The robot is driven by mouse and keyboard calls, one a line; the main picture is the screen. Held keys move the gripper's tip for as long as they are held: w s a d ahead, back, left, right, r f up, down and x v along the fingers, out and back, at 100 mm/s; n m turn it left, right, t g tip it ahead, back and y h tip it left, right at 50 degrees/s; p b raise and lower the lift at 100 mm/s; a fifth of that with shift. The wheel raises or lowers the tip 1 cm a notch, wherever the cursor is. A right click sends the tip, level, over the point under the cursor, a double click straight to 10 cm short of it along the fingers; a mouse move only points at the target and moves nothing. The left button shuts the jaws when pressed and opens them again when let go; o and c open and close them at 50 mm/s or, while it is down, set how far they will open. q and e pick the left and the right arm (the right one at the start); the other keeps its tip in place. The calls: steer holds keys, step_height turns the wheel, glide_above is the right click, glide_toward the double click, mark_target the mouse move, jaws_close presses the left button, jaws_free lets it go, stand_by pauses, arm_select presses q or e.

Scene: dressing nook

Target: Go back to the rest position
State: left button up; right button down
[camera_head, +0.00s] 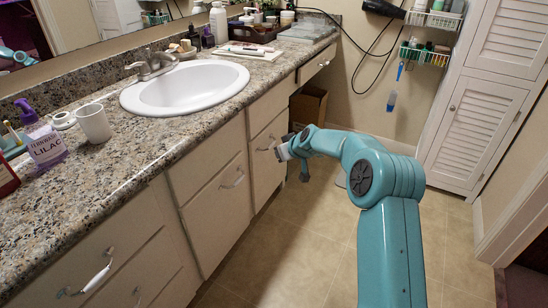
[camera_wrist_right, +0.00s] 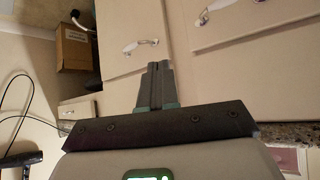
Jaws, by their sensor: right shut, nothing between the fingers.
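My right arm (camera_head: 385,180) comes up from the bottom right of the head view and bends left toward the cabinet fronts. Its gripper sits by the cabinet drawers, and its fingers are hard to make out there. In the right wrist view my right gripper (camera_wrist_right: 157,68) is shut and empty, its two dark fingers together. Behind the fingers is a cream cabinet front with a white-centred handle (camera_wrist_right: 140,45). I cannot tell the exact gap between fingers and handle. My left gripper is not in view.
A granite counter (camera_head: 140,170) with a sink (camera_head: 185,88), white cup (camera_head: 94,123) and purple lilac bottle (camera_head: 42,138) runs along the left. A cardboard box (camera_head: 308,105) stands beyond the drawers. A louvred cabinet (camera_head: 480,125) stands at right. Tiled floor (camera_head: 285,250) between is clear.

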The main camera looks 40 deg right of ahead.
steer(key=shift+s+d+r, duration=0.1)
steer(key=shift+s+r, duration=0.05)
steer(key=shift+s, duration=0.15)
steer(key=a+f+n+g+y, duration=0.2)
steer(key=a+f, duration=0.5)
steer(key=a, duration=0.5)
steer(key=s+a+f+n+g+y, duration=0.1)
steer(key=s+a+f+g, duration=0.1)
steer(key=s+a+f, duration=0.35)
steer(key=s+a+f+g+y, duration=0.1)
steer(key=s+a+f, duration=0.2)
steer(key=a+f, duration=0.5)
steer(key=s+a+f+m+g, duration=0.15)
steer(key=s+a, duration=0.25)
steer(key=s, duration=0.5)
steer(key=s+a+f+g+y, duration=0.1)
steer(key=s+a+f+g, duration=0.1)
steer(key=s+a, duration=0.45)
steer(key=s+a+f+g, duration=0.1)
steer(key=s+a+f, duration=0.1)
steer(key=s, duration=0.9)
step_height(320, 180, up, 29)
steer(key=m+p, duration=0.2)
steer(key=p, duration=2.7)
steer(key=shift+w+a, duration=0.2)
steer(key=shift+a, duration=0.15)
